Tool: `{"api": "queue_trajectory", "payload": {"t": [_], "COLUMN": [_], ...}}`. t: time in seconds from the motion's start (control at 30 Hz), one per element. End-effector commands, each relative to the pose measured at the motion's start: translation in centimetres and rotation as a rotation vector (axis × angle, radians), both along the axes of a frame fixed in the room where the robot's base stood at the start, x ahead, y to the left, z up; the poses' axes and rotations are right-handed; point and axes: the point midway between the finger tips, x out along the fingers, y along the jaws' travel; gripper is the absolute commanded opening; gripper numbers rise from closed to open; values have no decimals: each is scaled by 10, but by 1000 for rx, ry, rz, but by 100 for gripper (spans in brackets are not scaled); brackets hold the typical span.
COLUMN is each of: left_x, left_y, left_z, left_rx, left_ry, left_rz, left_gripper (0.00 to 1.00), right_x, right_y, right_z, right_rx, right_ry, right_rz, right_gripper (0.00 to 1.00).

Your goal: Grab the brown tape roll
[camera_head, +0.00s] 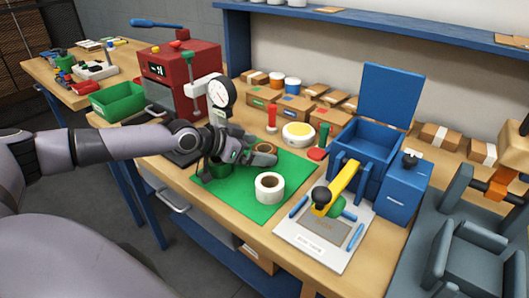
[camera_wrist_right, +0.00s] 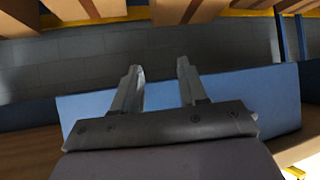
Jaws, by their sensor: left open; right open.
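The brown tape roll (camera_head: 266,147) lies on the green mat (camera_head: 252,206), partly hidden behind a finger of my left gripper. My left gripper (camera_head: 237,166) is open above the back left of the mat, with one finger close in front of the brown roll. Whether that finger touches it I cannot tell. A green roll (camera_head: 222,170) sits by the other finger, partly covered. A white roll (camera_head: 269,188) with a brown core stands nearer the mat's front. My right gripper (camera_wrist_right: 159,82) shows in the right wrist view, open and empty, with a blue panel behind it.
A red machine (camera_head: 192,63) with a round gauge (camera_head: 221,92) stands behind my left arm. A white board (camera_head: 318,243) with a yellow-handled tool and blue boxes (camera_head: 367,153) are at the right.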

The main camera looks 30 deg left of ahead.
Motion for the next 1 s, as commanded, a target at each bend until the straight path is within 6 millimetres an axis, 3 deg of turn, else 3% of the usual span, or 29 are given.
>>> {"api": "queue_trajectory", "payload": {"t": [0.4, 0.6, 1.0], "left_x": [9, 9, 9], "left_y": [-5, -4, -5], "left_z": [-6, -6, 1], "left_rx": [1, 0, 0], "left_ry": [-1, 0, -1], "left_rz": [0, 1, 0], "left_gripper": [97, 36, 36], "right_x": [0, 0, 1], "right_y": [0, 0, 0], "right_z": [1, 1, 2], "right_rx": [0, 0, 0], "right_ry": [0, -1, -2], "right_rz": [0, 0, -1], "right_gripper": [43, 43, 43]}}
